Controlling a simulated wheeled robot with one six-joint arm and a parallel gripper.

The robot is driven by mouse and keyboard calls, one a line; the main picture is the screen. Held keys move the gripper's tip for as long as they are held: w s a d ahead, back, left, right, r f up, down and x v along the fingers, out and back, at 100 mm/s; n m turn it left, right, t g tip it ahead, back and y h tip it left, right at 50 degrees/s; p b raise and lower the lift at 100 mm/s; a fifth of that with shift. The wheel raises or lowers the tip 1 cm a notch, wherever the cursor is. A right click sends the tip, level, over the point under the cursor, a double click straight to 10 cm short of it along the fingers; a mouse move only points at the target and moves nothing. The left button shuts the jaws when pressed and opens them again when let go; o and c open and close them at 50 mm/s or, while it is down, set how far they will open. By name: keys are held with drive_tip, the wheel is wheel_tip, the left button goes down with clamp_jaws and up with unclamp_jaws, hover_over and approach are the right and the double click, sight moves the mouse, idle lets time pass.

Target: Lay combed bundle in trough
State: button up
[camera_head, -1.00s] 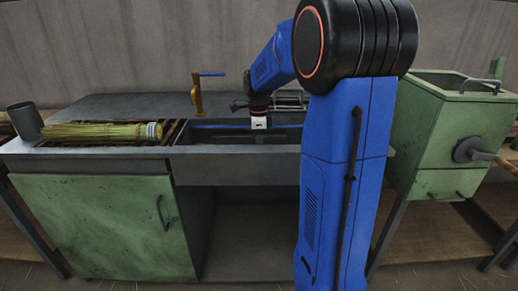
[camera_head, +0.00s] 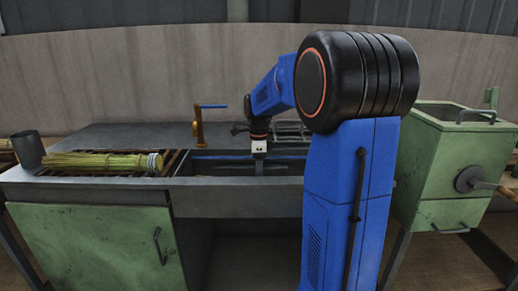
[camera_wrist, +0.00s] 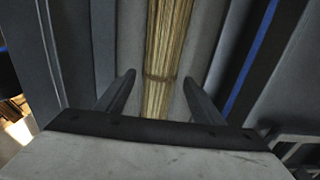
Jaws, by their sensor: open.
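A straw bundle (camera_wrist: 168,40) lies lengthwise in the grey trough (camera_wrist: 215,60) in the wrist view, with a darker band across it. My gripper (camera_wrist: 159,78) is open, one finger on each side of the bundle, with gaps showing between fingers and straw. In the head view my gripper (camera_head: 259,160) hangs over the trough (camera_head: 240,183); its front wall hides the bundle and the fingertips there.
A dark cup (camera_head: 28,150) stands at the rack's left end. A brass post with a blue lever (camera_head: 198,128) rises behind the trough. A wire rack (camera_head: 290,131) lies behind my gripper. A green hopper with a crank (camera_head: 445,170) stands at right.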

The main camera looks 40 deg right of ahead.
wheel_tip(320, 180, up, 15)
drive_tip(key=shift+f, duration=0.2)
drive_tip(key=shift+a, duration=0.1)
idle(0.5)
drive_tip(key=s+a+f+n+t, duration=0.2)
drive_tip(key=s+a+f+n, duration=0.2)
drive_tip(key=s+a+n, duration=1)
drive_tip(key=s+a+f+n+t, duration=0.1)
drive_tip(key=s+a+f+n, duration=0.1)
drive_tip(key=s+f+n, duration=0.3)
drive_tip(key=s+a+f+n+t, duration=0.1)
drive_tip(key=s+a+f+n, duration=0.1)
drive_tip(key=s+f+n, duration=0.3)
drive_tip(key=shift+s+a+f+n+t, duration=0.4)
drive_tip(key=shift+s+f, duration=0.2)
drive_tip(key=shift+s, duration=1.5)
